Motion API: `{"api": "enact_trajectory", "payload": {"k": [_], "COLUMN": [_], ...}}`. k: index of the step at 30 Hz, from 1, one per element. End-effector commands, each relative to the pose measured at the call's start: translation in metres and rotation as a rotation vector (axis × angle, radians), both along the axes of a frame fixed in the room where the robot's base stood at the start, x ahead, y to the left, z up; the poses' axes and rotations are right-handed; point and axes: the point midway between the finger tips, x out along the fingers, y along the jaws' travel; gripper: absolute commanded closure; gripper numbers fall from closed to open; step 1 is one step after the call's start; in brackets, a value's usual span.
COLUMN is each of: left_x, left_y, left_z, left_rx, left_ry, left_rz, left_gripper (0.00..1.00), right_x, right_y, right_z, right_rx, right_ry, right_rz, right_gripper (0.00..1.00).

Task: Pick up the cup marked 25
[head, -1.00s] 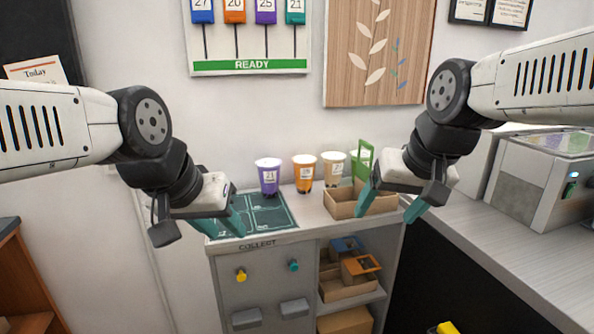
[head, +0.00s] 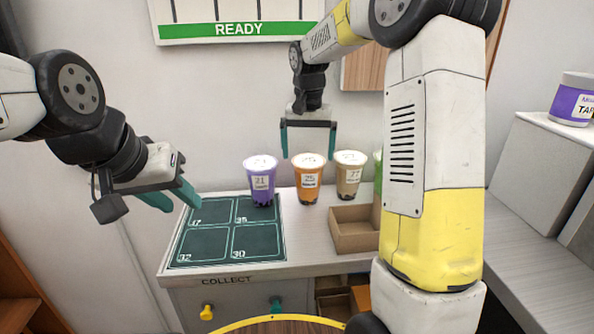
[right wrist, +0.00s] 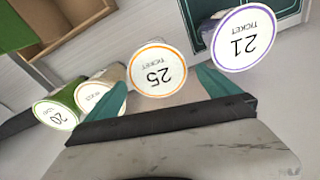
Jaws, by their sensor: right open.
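The cup marked 25 (head: 308,183) is orange with a white lid and stands upright on the counter, between a purple cup and a tan cup. In the right wrist view its lid, reading 25 (right wrist: 158,72), lies between the two teal fingers. My right gripper (head: 308,147) is open, pointing down just above this cup, with its fingers apart. My left gripper (head: 181,198) hangs at the left, near the green mat's left edge, holding nothing that I can see; its fingertips look apart.
The purple cup marked 21 (head: 262,184) stands left and the tan cup (head: 349,178) right. A green cup (right wrist: 60,108) is mostly hidden behind my right arm in the head view. A cardboard box (head: 352,240) and a green mat (head: 226,261) lie in front.

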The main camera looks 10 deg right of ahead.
Motion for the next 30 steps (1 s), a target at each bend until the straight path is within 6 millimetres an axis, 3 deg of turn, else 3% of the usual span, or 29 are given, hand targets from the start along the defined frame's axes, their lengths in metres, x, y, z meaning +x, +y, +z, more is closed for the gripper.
{"api": "enact_trajectory", "payload": {"k": [13, 23, 30], "left_x": [0.0, 0.0, 0.0], "left_y": [0.0, 0.0, 0.0], "left_z": [0.0, 0.0, 0.0], "left_rx": [0.0, 0.0, 0.0], "left_ry": [0.0, 0.0, 0.0], "left_rz": [0.0, 0.0, 0.0], "left_gripper": [0.64, 0.64, 0.64], "right_x": [0.001, 0.003, 0.003], "right_y": [-0.003, -0.003, -0.003], "right_z": [-0.06, -0.068, -0.068], "right_rx": [0.001, 0.001, 0.001], "right_ry": [0.003, 0.0, 0.0], "right_rz": [0.0, 0.001, 0.001], "right_gripper": [0.0, 0.0, 0.43]}}
